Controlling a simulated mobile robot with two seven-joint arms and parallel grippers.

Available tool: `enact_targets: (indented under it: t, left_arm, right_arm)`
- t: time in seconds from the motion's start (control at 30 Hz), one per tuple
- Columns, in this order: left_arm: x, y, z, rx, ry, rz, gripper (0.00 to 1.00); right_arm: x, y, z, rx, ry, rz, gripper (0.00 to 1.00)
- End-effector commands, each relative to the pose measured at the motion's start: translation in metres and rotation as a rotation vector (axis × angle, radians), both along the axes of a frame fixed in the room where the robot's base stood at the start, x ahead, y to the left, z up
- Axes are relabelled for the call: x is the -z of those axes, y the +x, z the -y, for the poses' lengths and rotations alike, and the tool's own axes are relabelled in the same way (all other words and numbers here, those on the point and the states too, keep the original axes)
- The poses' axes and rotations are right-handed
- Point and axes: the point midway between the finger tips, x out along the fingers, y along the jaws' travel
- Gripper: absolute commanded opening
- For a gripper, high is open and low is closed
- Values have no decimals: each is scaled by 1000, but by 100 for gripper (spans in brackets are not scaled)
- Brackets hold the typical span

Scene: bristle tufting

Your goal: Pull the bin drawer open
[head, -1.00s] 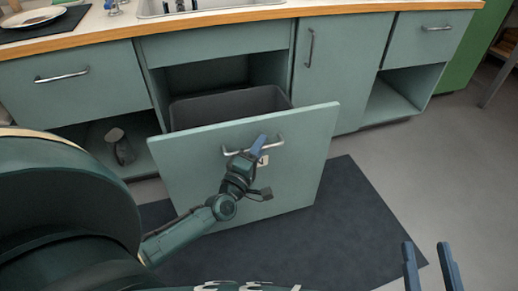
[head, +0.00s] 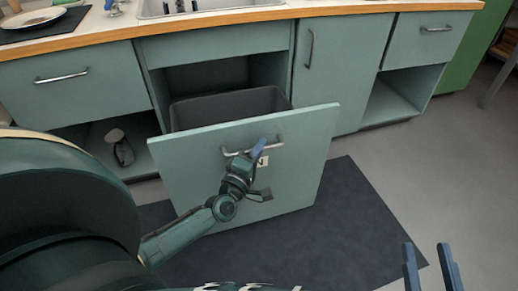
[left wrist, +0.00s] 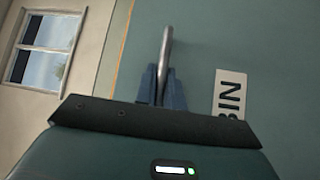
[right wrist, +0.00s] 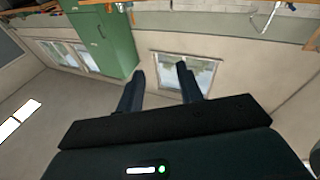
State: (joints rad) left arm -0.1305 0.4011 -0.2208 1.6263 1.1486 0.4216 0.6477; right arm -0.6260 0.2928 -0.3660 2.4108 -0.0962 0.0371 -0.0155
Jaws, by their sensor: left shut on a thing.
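The bin drawer (head: 298,180) is a teal front panel standing well out from the cabinet. A dark grey bin (head: 228,108) shows behind it, its inside partly hidden by the panel. My left gripper (head: 258,149) is at the metal bar handle (head: 236,152) on the panel. In the left wrist view the blue fingers (left wrist: 161,88) are shut around the handle (left wrist: 165,50), beside a white BIN label (left wrist: 230,93). My right gripper (head: 431,262) is low at the right of the head view. In the right wrist view its fingers (right wrist: 160,85) are apart with nothing between them.
A dark mat (head: 345,215) lies on the floor under and in front of the drawer. The counter (head: 330,9) with a sink runs above. A closed cupboard door (head: 340,70) stands right of the drawer opening. Open floor lies to the right.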

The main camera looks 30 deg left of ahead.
Motion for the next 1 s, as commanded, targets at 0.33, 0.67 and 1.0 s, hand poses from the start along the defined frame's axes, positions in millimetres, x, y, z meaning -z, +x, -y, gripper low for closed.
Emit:
enact_targets:
  t: [0.33,0.67,1.0]
  left_arm:
    - [3,41,-48,0,3,2,0]
    - [0,46,-54,0,0,-2,0]
    - [0,46,-54,0,0,-1,32]
  right_arm:
    - [11,0,-2,-20,52,-12,36]
    - [-2,0,-4,-34,62,8,36]
    - [-1,0,-4,-35,62,8,36]
